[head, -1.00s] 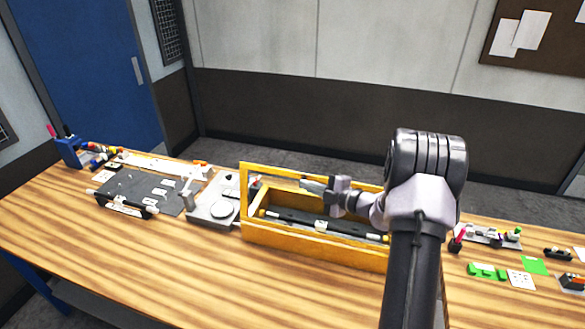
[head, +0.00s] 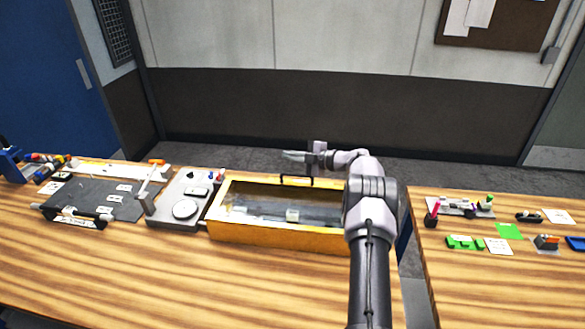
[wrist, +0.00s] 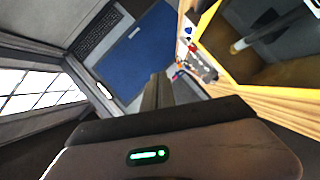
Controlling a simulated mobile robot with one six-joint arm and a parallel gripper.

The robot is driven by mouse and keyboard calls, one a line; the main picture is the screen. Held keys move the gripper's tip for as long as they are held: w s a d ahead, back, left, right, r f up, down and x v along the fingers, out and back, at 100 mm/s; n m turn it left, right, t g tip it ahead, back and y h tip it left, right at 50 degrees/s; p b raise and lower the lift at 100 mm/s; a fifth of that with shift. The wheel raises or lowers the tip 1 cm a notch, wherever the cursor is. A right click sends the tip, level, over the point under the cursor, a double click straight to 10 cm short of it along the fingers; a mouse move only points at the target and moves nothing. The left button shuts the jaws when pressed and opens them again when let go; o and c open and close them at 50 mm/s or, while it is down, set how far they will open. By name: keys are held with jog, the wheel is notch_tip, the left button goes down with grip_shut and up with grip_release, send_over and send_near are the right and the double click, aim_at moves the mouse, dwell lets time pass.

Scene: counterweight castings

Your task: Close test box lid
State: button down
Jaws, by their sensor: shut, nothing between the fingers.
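The test box is the long yellow box (head: 262,233) on the near bench. Its yellow-framed lid with a clear window (head: 265,207) lies down over the box, and the contents show dimly through it. I cannot tell whether a small gap is left at the rim. A dark handle (head: 297,179) stands at the lid's far edge. My gripper (head: 288,156) is shut and empty, above and beyond that far edge, fingers pointing left. In the wrist view my shut fingers (wrist: 157,92) are apart from the lid frame (wrist: 218,72) at upper right. My arm hides the box's right end.
A grey fixture with a round disc (head: 184,209) stands close left of the box. A dark mat (head: 105,197) with small parts lies further left. A second bench (head: 500,280) with several small items is at right, across a gap. Bare wood lies in front of the box.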

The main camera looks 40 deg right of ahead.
jog(key=w+f+b, duration=0.1)
jog(key=f+b, duration=0.1)
jog(key=w+f+b, duration=0.1)
jog(key=w+b, duration=0.1)
jog(key=b, duration=0.1)
jog(key=shift+w+d+f, duration=0.15)
jog(key=shift+d+f, duration=0.2)
jog(key=shift+d, duration=0.05)
jog(key=p+v, duration=0.2)
jog(key=v, duration=1.5)
jog(key=shift+d, duration=0.15)
